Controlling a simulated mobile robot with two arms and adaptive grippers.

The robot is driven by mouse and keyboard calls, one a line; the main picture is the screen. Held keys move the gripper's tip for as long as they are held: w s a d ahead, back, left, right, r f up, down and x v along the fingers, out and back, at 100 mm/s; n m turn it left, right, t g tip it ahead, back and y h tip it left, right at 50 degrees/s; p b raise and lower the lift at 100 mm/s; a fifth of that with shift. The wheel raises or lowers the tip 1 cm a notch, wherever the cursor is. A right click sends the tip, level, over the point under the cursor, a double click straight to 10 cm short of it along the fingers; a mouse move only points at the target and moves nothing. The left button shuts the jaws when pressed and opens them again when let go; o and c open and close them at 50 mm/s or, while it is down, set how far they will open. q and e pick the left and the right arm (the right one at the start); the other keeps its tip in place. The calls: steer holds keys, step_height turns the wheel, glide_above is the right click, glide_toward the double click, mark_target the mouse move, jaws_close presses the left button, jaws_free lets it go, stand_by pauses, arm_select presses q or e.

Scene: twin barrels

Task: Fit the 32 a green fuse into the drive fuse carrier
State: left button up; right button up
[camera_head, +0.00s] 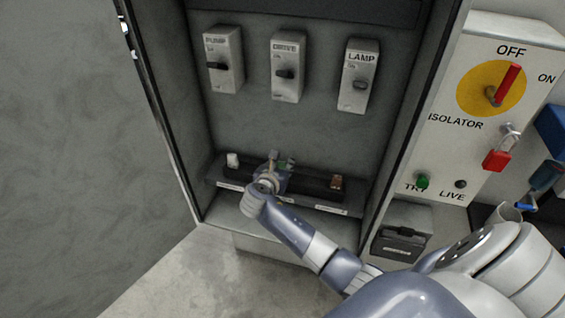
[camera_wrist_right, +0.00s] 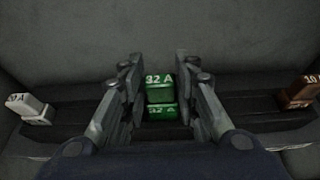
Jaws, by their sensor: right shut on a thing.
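The green 32 A fuse (camera_wrist_right: 160,92) sits between the two fingers of my right gripper (camera_wrist_right: 160,85), which is shut on it. Green faces with white 32 A marks show in the wrist view. In the head view my right gripper (camera_head: 280,165) is low in the cabinet at the middle of the dark fuse rack (camera_head: 315,187), and its fingers and wrist largely hide the fuse. The grey unit labelled DRIVE (camera_head: 286,58) is on the cabinet's back wall above the gripper, apart from it, with a dark knob on its front. My left gripper is out of view.
Units labelled PUMP (camera_head: 224,60) and LAMP (camera_head: 359,76) flank DRIVE. A white fuse (camera_head: 233,160) and a brown fuse (camera_head: 337,182) stand at the rack's ends. Cabinet side walls bound the space. The isolator panel (camera_head: 466,127) with a red padlock (camera_head: 496,160) is at right.

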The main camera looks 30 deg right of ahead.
steer(key=shift+f+b, duration=0.4)
steer(key=shift+f, duration=0.4)
steer(key=o, duration=1.1)
steer(key=shift+o, duration=0.2)
steer(key=v, duration=1.2)
steer(key=shift+f, duration=0.2)
